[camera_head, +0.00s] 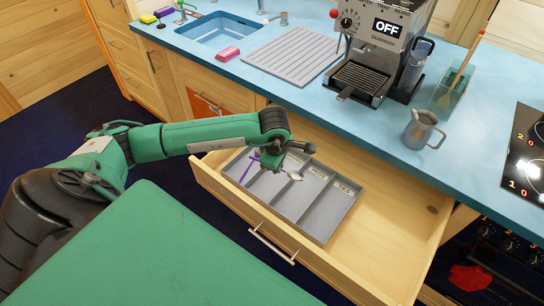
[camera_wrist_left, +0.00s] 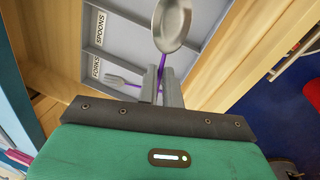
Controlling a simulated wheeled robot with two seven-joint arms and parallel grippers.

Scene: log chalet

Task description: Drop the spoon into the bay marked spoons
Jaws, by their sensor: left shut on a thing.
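My left gripper (camera_head: 271,166) is shut on the purple handle of a spoon (camera_wrist_left: 172,24) and holds it above the grey cutlery tray (camera_head: 306,232). The spoon's metal bowl (camera_head: 294,175) points away from the jaws. In the left wrist view, the gripper (camera_wrist_left: 162,82) has its fingers closed around the handle. The tray's SPOONS label (camera_wrist_left: 100,28) is beside the FORKS label (camera_wrist_left: 95,68). A purple-handled fork (camera_wrist_left: 121,85) lies in the bay marked FORKS. The bay directly beneath the spoon is hard to tell. My right gripper is out of view.
The tray sits in an open wooden drawer (camera_head: 392,226), with bare drawer floor to its right. The blue counter (camera_head: 395,150) behind holds a coffee machine (camera_head: 376,50), a steel jug (camera_head: 421,130) and a ribbed grey drainboard (camera_head: 292,54).

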